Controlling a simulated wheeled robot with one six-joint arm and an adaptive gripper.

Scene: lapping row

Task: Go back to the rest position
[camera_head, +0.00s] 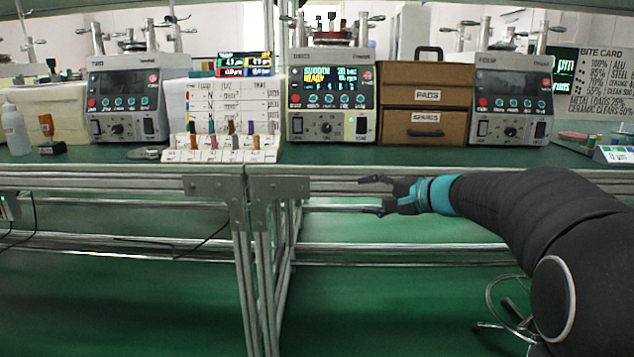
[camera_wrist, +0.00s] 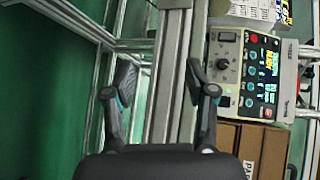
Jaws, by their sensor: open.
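My gripper (camera_head: 377,196) is open and empty in the head view, in front of the bench's front edge and a little below the bench top. My arm reaches in from the right. In the wrist view my gripper (camera_wrist: 160,85) shows its two fingers spread apart, with the bench's metal frame rail beyond them and nothing between the fingertips.
The green-topped bench (camera_head: 345,156) carries a middle machine (camera_head: 330,126) with a lit screen, a left machine (camera_head: 126,128), a right machine (camera_head: 511,130) and a brown drawer box (camera_head: 428,83). A peg rack (camera_head: 222,156) stands near the front edge. Metal frame legs (camera_head: 262,270) stand below.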

